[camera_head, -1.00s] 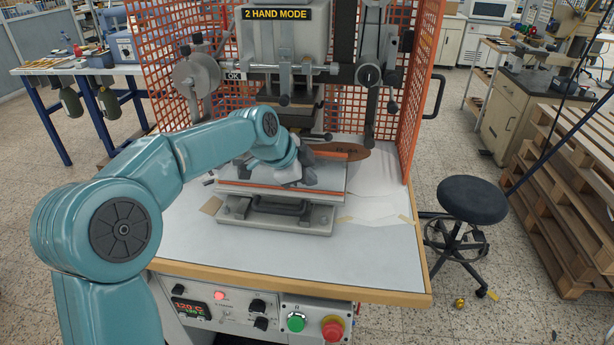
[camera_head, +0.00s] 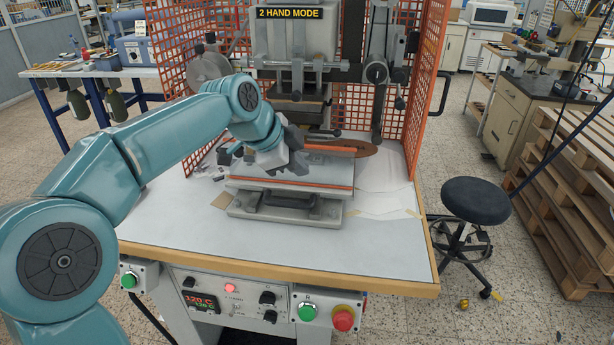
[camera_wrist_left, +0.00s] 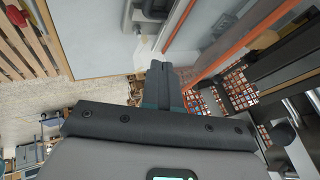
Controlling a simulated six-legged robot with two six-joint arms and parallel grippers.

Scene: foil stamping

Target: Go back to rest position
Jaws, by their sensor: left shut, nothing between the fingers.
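My left gripper (camera_head: 294,139) is in front of the stamping press, above the back left part of the flat plate (camera_head: 325,177) on its base. In the left wrist view its two dark fingers (camera_wrist_left: 160,80) lie together, with nothing seen between them. Whether it is clear of the plate by much, I cannot tell. My left arm comes in from the left with its elbow raised over the table's left side. My right gripper is in neither view.
The press (camera_head: 290,45) stands at the back between orange mesh guards (camera_head: 432,60). Green (camera_head: 307,312) and red (camera_head: 343,319) buttons sit on the front panel. A black stool (camera_head: 475,200) and wooden pallets (camera_head: 565,190) are at the right.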

